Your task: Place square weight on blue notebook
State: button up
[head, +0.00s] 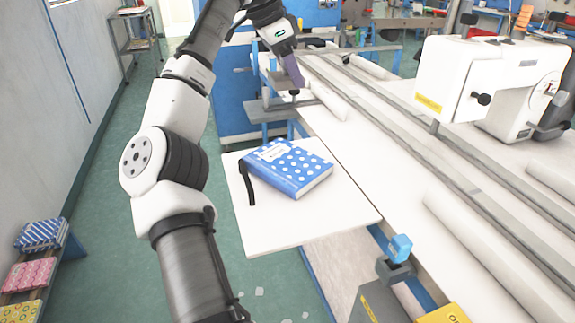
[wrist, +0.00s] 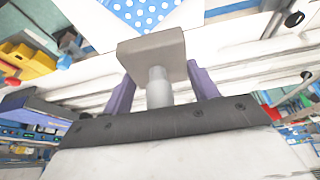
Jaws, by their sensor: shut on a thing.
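The blue notebook (head: 287,167) with white dots lies on a white side board (head: 262,232) in the head view. Its dotted cover also shows at the top edge of the wrist view (wrist: 140,12). My gripper (wrist: 160,86), with purple fingers, is shut on the grey handle of the square weight (wrist: 152,52). The weight's flat square block points away from the gripper, toward the notebook's side of the picture. In the head view my gripper (head: 294,78) is in the air beyond the notebook, apart from it.
A long white table with metal rails (head: 400,130) runs along the right, bearing a white sewing machine (head: 490,85). A dark strap (head: 247,183) hangs at the notebook's left edge. A blue-topped clamp (head: 400,248) stands near the board's right corner. Patterned books (head: 30,270) sit far left.

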aim_at(295, 159)
notch_tip(295, 159, down, 19)
jog(key=shift+f+b, duration=0.1)
jog(key=shift+b, duration=0.6)
jog(key=o, duration=1.5)
jog(key=shift+f, duration=0.1)
jog(key=v, duration=1.2)
jog(key=shift+s, duration=0.1)
